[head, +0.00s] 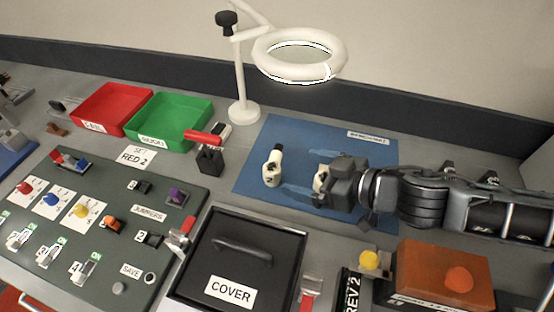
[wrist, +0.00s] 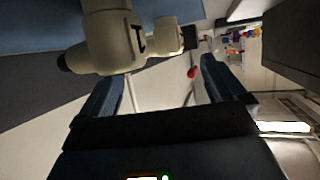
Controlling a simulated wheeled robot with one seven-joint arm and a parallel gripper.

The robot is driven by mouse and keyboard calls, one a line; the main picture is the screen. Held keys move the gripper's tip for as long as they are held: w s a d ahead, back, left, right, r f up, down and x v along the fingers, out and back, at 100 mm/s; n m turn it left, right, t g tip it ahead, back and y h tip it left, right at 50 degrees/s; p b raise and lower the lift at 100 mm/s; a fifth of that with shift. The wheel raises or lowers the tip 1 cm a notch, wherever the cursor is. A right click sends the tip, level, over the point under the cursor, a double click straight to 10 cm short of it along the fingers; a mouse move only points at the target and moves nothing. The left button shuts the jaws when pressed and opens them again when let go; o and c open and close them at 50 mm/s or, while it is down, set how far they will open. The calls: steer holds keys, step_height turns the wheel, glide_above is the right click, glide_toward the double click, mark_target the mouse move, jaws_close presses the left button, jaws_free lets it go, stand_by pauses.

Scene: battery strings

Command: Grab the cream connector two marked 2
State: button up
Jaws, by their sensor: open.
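Two cream connectors are at the blue mat in the head view. The left cream connector (head: 271,171) has a black end at the top and no readable mark. The other cream connector (head: 320,180) shows only in part, at my gripper's front, with the rest hidden. My gripper (head: 308,176) is open, its bluish fingers pointing left over the mat. In the wrist view, a cream connector (wrist: 108,45) lies across the top, beyond the open fingers (wrist: 160,83). Its dark mark looks like a 1. I cannot tell which of the two it is, and I see no 2 on either.
The blue mat (head: 255,150) has free room around the left connector. A white ring lamp (head: 262,62) stands behind it. A red-handled clamp (head: 209,157) is left, the black cover (head: 238,255) in front, and an orange block (head: 440,270) at front right.

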mark_target(277, 163)
steer(key=x, duration=0.4)
steer(key=r+p+x, duration=0.1)
steer(key=x, duration=0.1)
steer(key=shift+w+a, duration=0.15)
steer(key=shift+a, duration=0.2)
steer(key=c, duration=1.7)
